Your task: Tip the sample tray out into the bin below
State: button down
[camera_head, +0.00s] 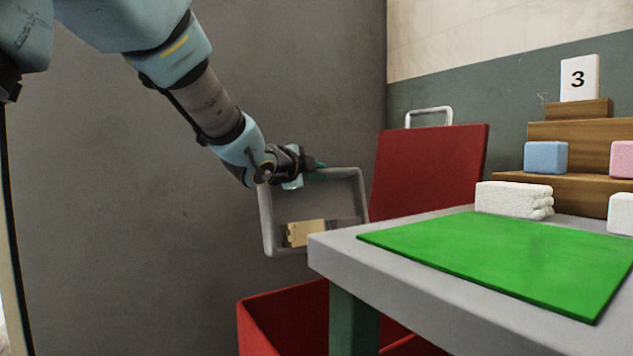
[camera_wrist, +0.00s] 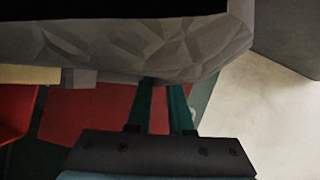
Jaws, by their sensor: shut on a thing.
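The grey sample tray (camera_head: 265,222) hangs steeply tilted, its open side facing the camera, in the air to the left of the table. My gripper (camera_head: 316,167) is shut on its upper rim; the teal fingers also show against the tray in the wrist view (camera_wrist: 163,86). A cream block (camera_head: 306,232) lies inside along the low edge, with a darker grey piece beside it. The cream block's edge shows at the left of the wrist view (camera_wrist: 28,75). The red bin (camera_head: 285,312) stands below the tray; its inside is mostly hidden.
The bin's red lid (camera_head: 430,170) stands open behind the table. The grey table (camera_head: 330,246) carries a green mat (camera_head: 510,258) and a white block (camera_head: 510,197). A bare grey wall is at left.

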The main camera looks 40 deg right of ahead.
jog(key=s+m+h+b, duration=0.2)
jog(key=s+b, duration=0.4)
jog(key=b, duration=1.3)
jog(key=shift+a+f+m+t, duration=0.25)
jog(key=shift+f+m+t, duration=0.15)
jog(key=shift+m, duration=0.2)
dwell(0.4)
jog(key=s+b, duration=0.1)
jog(key=b, duration=0.3)
jog(key=s+m+b, duration=0.1)
jog(key=b, duration=0.3)
jog(key=shift+s+a+f+m+h, duration=0.2)
jog(key=shift+s+m+h, duration=0.1)
jog(key=shift+h, duration=0.1)
jog(key=s+m, duration=0.1)
jog(key=s+f+m+h, duration=0.1)
jog(key=s, duration=0.1)
jog(key=s+m+h, duration=0.1)
jog(key=shift+s+a+f+m, duration=0.25)
jog(key=shift+s+f+m, duration=0.1)
jog(key=shift+s+m, duration=0.05)
dwell(0.9)
